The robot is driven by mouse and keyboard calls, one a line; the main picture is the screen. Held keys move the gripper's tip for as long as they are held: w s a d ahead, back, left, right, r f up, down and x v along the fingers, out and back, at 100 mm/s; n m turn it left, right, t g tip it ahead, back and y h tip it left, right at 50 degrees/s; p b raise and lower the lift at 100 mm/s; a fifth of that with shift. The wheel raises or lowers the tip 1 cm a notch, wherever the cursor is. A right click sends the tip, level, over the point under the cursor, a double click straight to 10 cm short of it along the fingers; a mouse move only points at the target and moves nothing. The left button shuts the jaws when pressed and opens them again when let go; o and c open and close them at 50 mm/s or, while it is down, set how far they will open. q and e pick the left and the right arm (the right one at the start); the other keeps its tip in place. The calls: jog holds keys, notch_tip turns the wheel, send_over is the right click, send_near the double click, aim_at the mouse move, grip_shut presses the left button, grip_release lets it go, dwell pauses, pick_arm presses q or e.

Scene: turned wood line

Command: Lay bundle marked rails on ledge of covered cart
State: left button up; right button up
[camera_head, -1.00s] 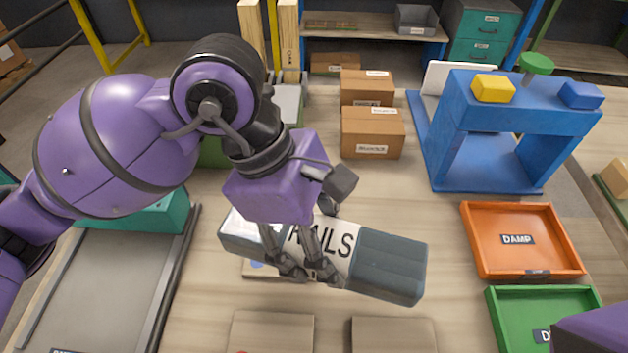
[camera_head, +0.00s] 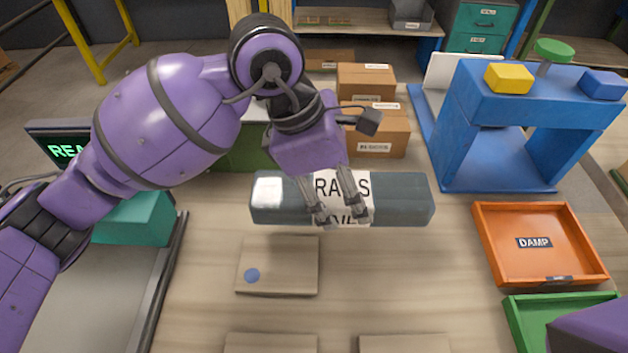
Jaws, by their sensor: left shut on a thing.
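The bundle marked RAILS (camera_head: 398,200) is a long dark grey-blue block with a white printed band around its middle. It lies crosswise in the picture, almost level. My left gripper (camera_head: 340,212) is shut on the bundle at its band, with the fingers across part of the lettering. The bundle appears held above the wooden table (camera_head: 400,272). I cannot make out the covered cart or its ledge for certain; my left arm hides much of the back left. My right gripper is out of view; only a purple part of mine shows at the lower right.
A blue stand (camera_head: 500,115) with yellow and blue blocks is at the back right. Cardboard boxes (camera_head: 366,82) stand behind the bundle. An orange DAMP tray (camera_head: 488,232) and a green tray (camera_head: 517,318) lie right. A flat board (camera_head: 285,262) with a blue dot lies in front.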

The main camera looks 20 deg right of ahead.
aim_at(339, 200)
pick_arm(q)
jog(key=shift+w+d+f, duration=0.15)
jog(key=shift+w+f, duration=0.35)
jog(key=shift+f, duration=0.1)
jog(key=shift+w+d+f, duration=0.15)
jog(key=shift+w+f, duration=0.35)
jog(key=shift+f, duration=0.05)
jog(key=shift+w+f, duration=0.2)
jog(key=shift+f, duration=1.55)
jog(key=o, duration=1.2)
jog(key=shift+f, duration=0.25)
jog(key=o, duration=0.5)
jog(key=shift+r, duration=0.1)
jog(key=shift+r, duration=0.1)
